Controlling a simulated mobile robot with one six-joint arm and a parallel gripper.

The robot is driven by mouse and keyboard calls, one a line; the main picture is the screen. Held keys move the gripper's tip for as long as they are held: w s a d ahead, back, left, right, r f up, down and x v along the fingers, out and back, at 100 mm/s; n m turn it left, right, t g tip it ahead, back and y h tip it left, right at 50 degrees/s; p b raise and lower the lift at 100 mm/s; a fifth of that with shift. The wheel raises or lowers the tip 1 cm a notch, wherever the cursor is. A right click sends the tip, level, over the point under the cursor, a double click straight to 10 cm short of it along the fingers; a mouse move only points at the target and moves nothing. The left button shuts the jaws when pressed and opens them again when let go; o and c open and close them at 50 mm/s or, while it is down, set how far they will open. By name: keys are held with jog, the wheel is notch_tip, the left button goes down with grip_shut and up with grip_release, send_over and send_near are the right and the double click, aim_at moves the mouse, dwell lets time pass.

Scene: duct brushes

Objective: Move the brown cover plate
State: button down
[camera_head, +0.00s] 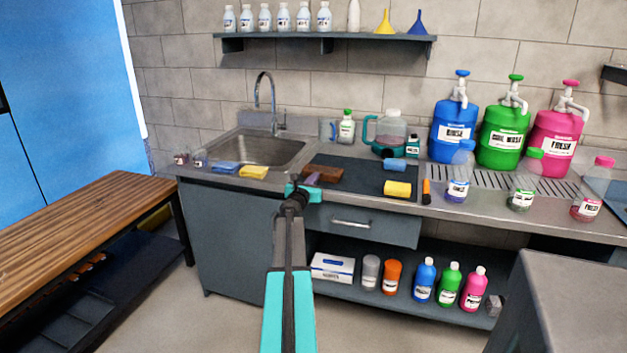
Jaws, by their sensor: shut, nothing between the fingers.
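A brown, flat block-like piece (326,173), which looks like the brown cover plate, lies on the dark mat (362,180) at the mat's left end, right of the sink. My gripper (312,181) is at the counter's front edge in the picture, just in front of and below the brown piece. Its turquoise body and dark wrist show, and its fingers look closed with nothing held. I cannot tell whether the fingertips touch the brown piece. The gripper overlaps the piece's lower left part.
A sink (262,150) is left. Bottles and large pump jugs (502,137) stand right. A wooden bench (85,213) is far left.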

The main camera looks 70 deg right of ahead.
jog(key=shift+d, duration=0.15)
jog(key=shift+w+d+b, duration=0.1)
jog(key=shift+d+b, duration=0.25)
jog(key=shift+d, duration=1.4)
jog(key=shift+a, duration=0.1)
jog(key=shift+a, duration=2.15)
jog(key=a+b, duration=0.1)
jog(key=a, duration=0.8)
jog(key=shift+s+a, duration=0.25)
jog(key=shift+s, duration=0.15)
